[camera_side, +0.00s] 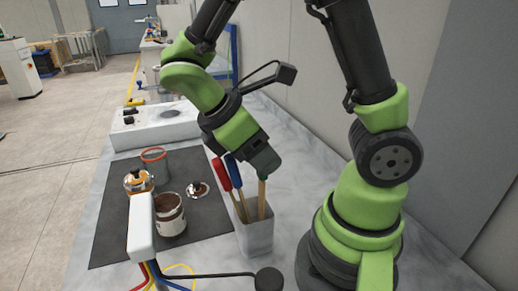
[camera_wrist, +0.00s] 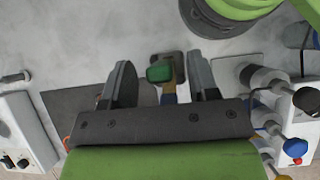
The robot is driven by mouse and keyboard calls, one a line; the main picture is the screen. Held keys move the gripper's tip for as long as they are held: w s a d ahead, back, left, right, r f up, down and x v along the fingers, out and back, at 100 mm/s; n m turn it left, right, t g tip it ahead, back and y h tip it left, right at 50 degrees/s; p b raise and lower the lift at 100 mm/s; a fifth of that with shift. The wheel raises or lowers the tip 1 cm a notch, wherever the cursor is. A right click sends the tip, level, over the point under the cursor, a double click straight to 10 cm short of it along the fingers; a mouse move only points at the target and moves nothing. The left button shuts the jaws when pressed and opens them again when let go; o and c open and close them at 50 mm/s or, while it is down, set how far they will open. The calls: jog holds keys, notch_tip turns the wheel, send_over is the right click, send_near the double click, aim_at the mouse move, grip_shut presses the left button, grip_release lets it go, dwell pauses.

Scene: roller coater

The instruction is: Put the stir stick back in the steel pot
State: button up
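My gripper (camera_side: 266,168) points down above a grey square holder (camera_side: 256,238) standing on the bench. Sticks with red (camera_side: 221,173), blue (camera_side: 233,172) and green (camera_side: 263,177) handles stand in the holder. In the wrist view my two fingers (camera_wrist: 162,82) are wide apart. The green handle (camera_wrist: 160,74) shows between them, with gaps on both sides. Which of the sticks is the stir stick I cannot tell.
The dark mat (camera_side: 108,228) also holds a grey can with an orange rim (camera_side: 155,163), a jar of brown material (camera_side: 172,214) and a small shiny item (camera_side: 198,189). A white device (camera_side: 141,222) stands at the front. A white machine (camera_side: 157,124) stands behind.

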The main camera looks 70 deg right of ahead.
jog(key=shift+w+r, duration=0.1)
jog(key=v, duration=0.9)
jog(key=shift+a+r, duration=0.15)
jog(key=shift+r, duration=0.3)
jog(key=s+r+m+t+y, duration=0.2)
jog(key=s+m+t+y, duration=0.4)
jog(key=m+t, duration=0.6)
jog(key=shift+s+d+r+m+y, duration=0.4)
jog(key=shift+m+y, duration=0.1)
jog(key=shift+m, duration=0.1)
